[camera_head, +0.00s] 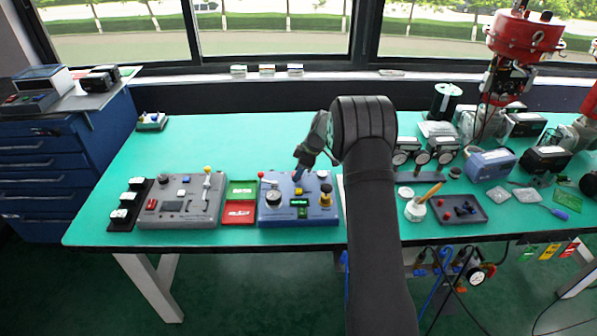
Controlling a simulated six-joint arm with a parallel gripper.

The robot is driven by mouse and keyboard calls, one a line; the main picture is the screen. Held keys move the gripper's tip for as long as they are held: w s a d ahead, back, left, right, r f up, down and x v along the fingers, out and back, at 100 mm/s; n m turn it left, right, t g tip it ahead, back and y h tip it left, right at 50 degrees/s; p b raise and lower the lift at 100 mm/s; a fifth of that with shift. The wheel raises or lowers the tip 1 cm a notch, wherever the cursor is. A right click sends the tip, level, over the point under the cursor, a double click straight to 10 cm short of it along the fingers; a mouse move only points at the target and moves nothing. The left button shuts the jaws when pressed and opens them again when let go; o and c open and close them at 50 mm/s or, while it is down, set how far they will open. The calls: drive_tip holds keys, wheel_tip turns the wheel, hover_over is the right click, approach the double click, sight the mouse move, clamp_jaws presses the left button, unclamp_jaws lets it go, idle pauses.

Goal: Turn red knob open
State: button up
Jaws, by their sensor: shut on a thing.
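A blue control box (281,217) stands on the green table. My gripper reaches down to the box from above and is shut on the red knob; the fingers hide much of the contact.
A grey control box (180,208) with a yellow-topped lever stands to the left. Green and red trays (240,210) lie between the boxes.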

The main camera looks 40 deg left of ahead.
drive_tip(key=o, duration=1)
drive_tip(key=v, duration=1.7)
drive_tip(key=shift+d+r, duration=0.15)
drive_tip(key=shift+r, duration=0.05)
drive_tip(key=x, duration=1.7)
drive_tip(key=shift+f, duration=0.2)
drive_tip(key=shift+r, duration=0.1)
